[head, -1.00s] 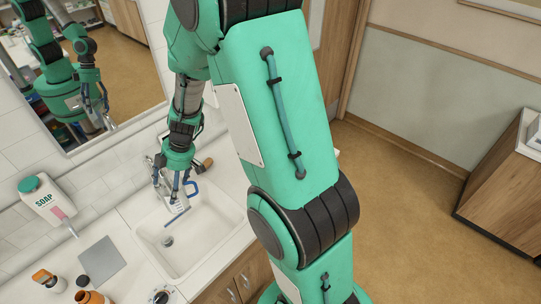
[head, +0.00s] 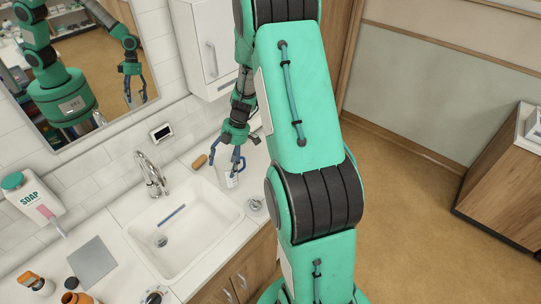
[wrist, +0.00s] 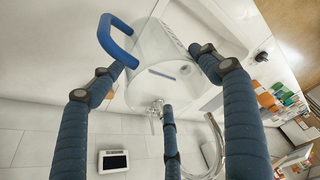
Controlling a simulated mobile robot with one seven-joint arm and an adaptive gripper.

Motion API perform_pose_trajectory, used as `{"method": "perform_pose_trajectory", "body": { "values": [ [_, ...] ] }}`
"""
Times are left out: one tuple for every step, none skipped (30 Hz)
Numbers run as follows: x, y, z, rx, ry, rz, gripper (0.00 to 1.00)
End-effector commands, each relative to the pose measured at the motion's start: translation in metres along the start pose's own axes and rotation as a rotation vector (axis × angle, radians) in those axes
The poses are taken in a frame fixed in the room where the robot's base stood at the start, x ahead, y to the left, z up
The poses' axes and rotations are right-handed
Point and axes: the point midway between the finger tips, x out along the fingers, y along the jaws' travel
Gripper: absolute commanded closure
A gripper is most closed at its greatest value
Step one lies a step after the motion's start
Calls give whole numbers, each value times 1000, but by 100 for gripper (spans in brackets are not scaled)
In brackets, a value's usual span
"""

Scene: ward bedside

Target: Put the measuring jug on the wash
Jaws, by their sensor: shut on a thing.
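The measuring jug (head: 229,178) is clear with a blue handle. My gripper (head: 236,166) is shut on it, to the right of the basin, over the white washstand top (head: 205,175). In the wrist view the jug (wrist: 160,62) lies between the blue fingers of my gripper (wrist: 158,75), its handle at the upper left. The fingers hide part of the jug in the head view. I cannot tell whether its base touches the counter. The white basin (head: 215,222) with its chrome tap (head: 150,175) is left of the jug.
A blue stick-like item (head: 171,215) lies in the basin. A brown-handled brush (head: 200,162) lies behind the basin. A small round metal item (head: 255,204) is on the front right counter. A soap dispenser (head: 35,198) and a grey plate (head: 92,261) are at the left.

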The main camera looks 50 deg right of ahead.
Motion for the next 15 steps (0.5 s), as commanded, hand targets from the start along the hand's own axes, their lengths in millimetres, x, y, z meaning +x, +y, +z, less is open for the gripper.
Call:
{"method": "perform_pose_trajectory", "body": {
  "values": [
    [5,-1,21,-8,2,-6,65],
    [6,-1,31,-15,2,-8,65],
    [7,-3,43,-26,3,-13,65],
    [8,-4,52,-33,3,-15,65],
    [8,-4,59,-42,4,-19,65],
    [9,-6,69,-49,6,-22,65],
    [9,-7,76,-55,6,-24,65],
    [10,-8,81,-61,7,-26,65],
    [10,-9,88,-66,7,-29,65],
    [10,-10,93,-71,8,-30,65],
    [11,-10,96,-75,8,-32,65],
    [11,-11,100,-78,9,-34,65],
    [11,-12,102,-80,10,-35,65],
    [12,-12,103,-82,10,-36,65],
    [12,-13,105,-84,11,-37,65]
  ]
}}
